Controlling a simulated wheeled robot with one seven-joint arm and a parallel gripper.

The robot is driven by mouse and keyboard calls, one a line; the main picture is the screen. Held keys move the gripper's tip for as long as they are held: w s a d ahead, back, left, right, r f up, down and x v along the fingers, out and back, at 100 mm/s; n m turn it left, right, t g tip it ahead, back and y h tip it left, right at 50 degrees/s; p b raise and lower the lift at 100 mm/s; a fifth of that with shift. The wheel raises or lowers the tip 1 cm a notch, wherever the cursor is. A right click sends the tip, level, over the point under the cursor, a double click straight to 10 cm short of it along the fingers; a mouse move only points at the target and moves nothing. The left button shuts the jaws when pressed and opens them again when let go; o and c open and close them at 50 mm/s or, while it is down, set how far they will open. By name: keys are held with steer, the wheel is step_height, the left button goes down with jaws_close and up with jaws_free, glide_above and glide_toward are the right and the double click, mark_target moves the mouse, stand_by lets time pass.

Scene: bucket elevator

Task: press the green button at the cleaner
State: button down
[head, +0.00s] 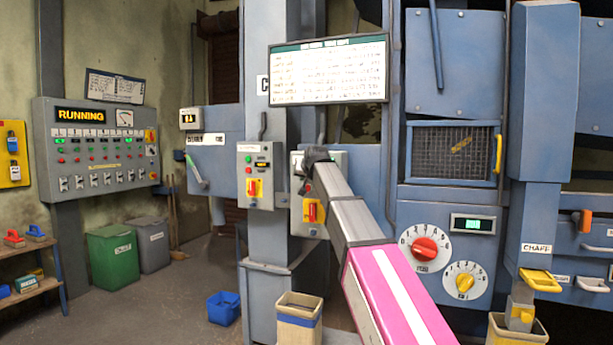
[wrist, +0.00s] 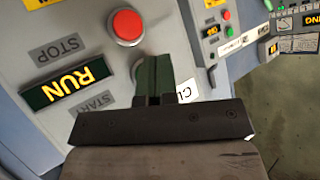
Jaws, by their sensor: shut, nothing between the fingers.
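In the head view my gripper (head: 314,157) is at the upper part of a grey control box (head: 335,160) on the post, hiding most of its upper face. In the wrist view the gripper (wrist: 153,62) is shut and empty, its tips at the box face. The face appears upside down, with a red button (wrist: 126,26) by the STOP label, a lit RUN display (wrist: 68,85) and a START label (wrist: 94,103). No green button shows on this face; the fingers cover the area beside START. I cannot tell whether they touch anything. A label starting "CL" (wrist: 187,91) is partly hidden.
A similar box (head: 259,175) with a red and yellow switch stands just left. The main panel (head: 95,145) reads RUNNING. A blue machine with dials (head: 425,249) is at right. Bins (head: 299,312) and a blue bucket (head: 223,308) stand on the floor.

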steer(key=s, duration=0.1)
steer(key=s+a, duration=0.1)
steer(key=s, duration=0.2)
steer(key=shift+s+a, duration=0.35)
steer(key=shift+s, duration=0.05)
stand_by(0.4)
steer(key=s+d+f+g+h, duration=0.1)
steer(key=s+d+f+g, duration=0.2)
steer(key=f, duration=0.9)
steer(key=s+d+f+g+h, duration=0.1)
steer(key=s+d+f, duration=0.35)
steer(key=f, duration=0.75)
steer(key=s+d+f+g+h, duration=0.1)
steer(key=d+f, duration=0.4)
steer(key=f, duration=0.7)
steer(key=s+d+f+g, duration=0.3)
steer(key=s+d+f, duration=0.2)
steer(key=s+f, duration=0.6)
steer(key=s+d+f+g, duration=0.3)
steer(key=s+d+f, duration=0.3)
steer(key=s+f, duration=0.6)
steer(key=shift+f+m+g+h, duration=0.4)
steer(key=shift+f, duration=0.45)
steer(key=shift+s+d, duration=0.1)
